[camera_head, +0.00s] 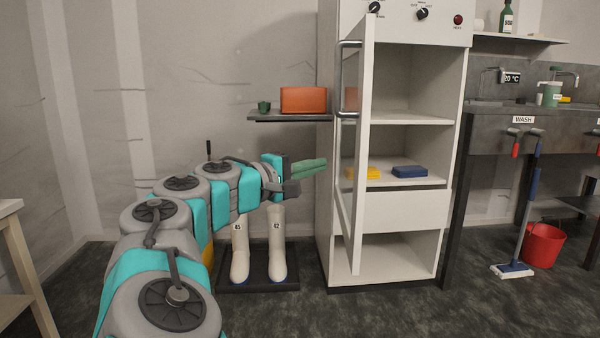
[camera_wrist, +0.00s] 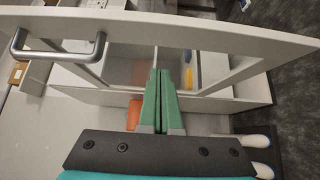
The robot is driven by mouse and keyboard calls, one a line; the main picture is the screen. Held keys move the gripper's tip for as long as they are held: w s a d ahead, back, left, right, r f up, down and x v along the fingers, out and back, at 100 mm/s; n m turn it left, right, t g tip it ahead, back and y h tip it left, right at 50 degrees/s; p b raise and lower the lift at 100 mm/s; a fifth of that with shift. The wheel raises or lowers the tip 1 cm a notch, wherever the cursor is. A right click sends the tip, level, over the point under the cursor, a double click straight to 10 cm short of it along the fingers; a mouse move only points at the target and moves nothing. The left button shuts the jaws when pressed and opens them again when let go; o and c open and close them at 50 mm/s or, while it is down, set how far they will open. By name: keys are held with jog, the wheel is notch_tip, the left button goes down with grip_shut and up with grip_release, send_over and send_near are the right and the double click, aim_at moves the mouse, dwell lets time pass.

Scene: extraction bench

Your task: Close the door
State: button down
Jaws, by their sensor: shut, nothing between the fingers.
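The tall white cabinet (camera_head: 430,210) has its framed door (camera_head: 364,150) standing open, swung out toward the head camera and seen nearly edge-on. A metal bar handle (camera_head: 345,80) is on the door's outer, left side. My gripper (camera_head: 318,165) is shut and empty, its green fingers left of the door and pointing at its outer face. In the wrist view the closed fingers (camera_wrist: 159,85) reach toward the door's pane, with the door frame (camera_wrist: 200,35) across the view and the handle (camera_wrist: 60,48) at upper left. I cannot tell whether the fingertips touch the door.
Inside the cabinet, a yellow item (camera_head: 362,173) and a blue item (camera_head: 410,171) lie on a shelf. An orange box (camera_head: 303,99) sits on a wall shelf (camera_head: 260,117) to the left. White boots (camera_head: 279,255) stand below my arm. A mop (camera_head: 524,225) and red bucket (camera_head: 542,246) are at right.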

aim_at(356, 160)
jog(key=shift+w+d+b, duration=0.1)
jog(key=shift+w+d, duration=0.1)
jog(key=shift+d, duration=0.85)
jog(key=shift+w+d+b, duration=0.15)
jog(key=shift+w+d, duration=0.05)
jog(key=shift+d, duration=0.8)
jog(key=shift+w+d+b, duration=0.1)
jog(key=shift+w+d, duration=0.1)
jog(key=shift+d, duration=0.85)
